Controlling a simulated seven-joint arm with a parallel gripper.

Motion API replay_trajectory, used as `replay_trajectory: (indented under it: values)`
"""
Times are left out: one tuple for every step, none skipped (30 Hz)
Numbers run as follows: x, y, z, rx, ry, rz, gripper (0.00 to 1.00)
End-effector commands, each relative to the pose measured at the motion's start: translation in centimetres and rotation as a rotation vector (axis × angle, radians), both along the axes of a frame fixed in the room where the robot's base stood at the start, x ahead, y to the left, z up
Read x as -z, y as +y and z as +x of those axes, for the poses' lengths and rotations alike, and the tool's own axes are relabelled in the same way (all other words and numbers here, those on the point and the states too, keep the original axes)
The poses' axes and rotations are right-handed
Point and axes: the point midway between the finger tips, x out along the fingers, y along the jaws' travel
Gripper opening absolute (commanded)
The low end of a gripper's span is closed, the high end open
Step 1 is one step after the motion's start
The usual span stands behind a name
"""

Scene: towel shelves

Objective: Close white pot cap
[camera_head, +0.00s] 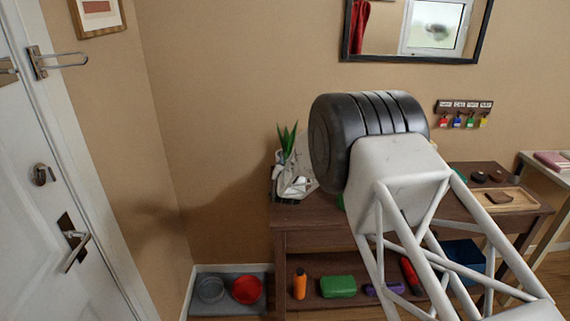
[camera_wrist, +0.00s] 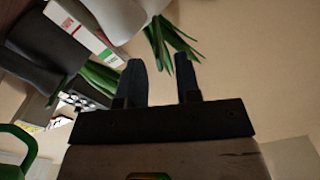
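In the wrist view, my gripper (camera_wrist: 161,80) shows two dark fingers spread apart with nothing between them. A pale, rounded white object (camera_wrist: 118,14), possibly the white pot, is cut off by the top edge, beyond the fingertips and to the left. I cannot make out its cap or whether it is open. In the head view, my large arm hides the gripper and much of the table top. A whitish shape (camera_head: 297,184) beside a green plant (camera_head: 287,140) shows left of the arm; I cannot tell what it is.
Leaves (camera_wrist: 172,38) hang beyond the fingertips; a red-and-white box (camera_wrist: 84,28) and dark object (camera_wrist: 45,50) lie left. The brown table (camera_head: 305,240) stands against the wall. Its lower shelf holds an orange bottle (camera_head: 299,284) and green item (camera_head: 338,286). A tray (camera_head: 519,205) is right.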

Motion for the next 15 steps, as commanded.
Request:
replay_trajectory:
  values:
    - [0.0,0.0,0.5,0.0,0.0,0.0,0.31]
    - [0.0,0.0,0.7,0.0,-0.001,0.0,0.31]
    - [0.0,0.0,1.0,0.0,0.0,0.0,0.31]
    - [0.0,0.0,1.2,0.0,0.0,0.0,0.31]
    - [0.0,0.0,1.3,0.0,0.0,0.0,0.31]
    - [0.0,0.0,1.5,0.0,0.0,0.0,0.31]
    - [0.0,0.0,1.7,0.0,0.0,0.0,0.31]
    - [0.0,0.0,1.8,0.0,0.0,0.0,0.31]
    - [0.0,0.0,1.9,0.0,0.0,0.0,0.31]
    - [0.0,0.0,2.0,0.0,0.0,0.0,0.31]
    - [0.0,0.0,2.0,0.0,0.0,0.0,0.31]
    - [0.0,0.0,2.1,0.0,0.0,0.0,0.31]
    - [0.0,0.0,2.1,0.0,0.0,0.0,0.31]
    - [0.0,0.0,2.1,0.0,0.0,0.0,0.31]
    - [0.0,0.0,2.1,0.0,0.0,0.0,0.31]
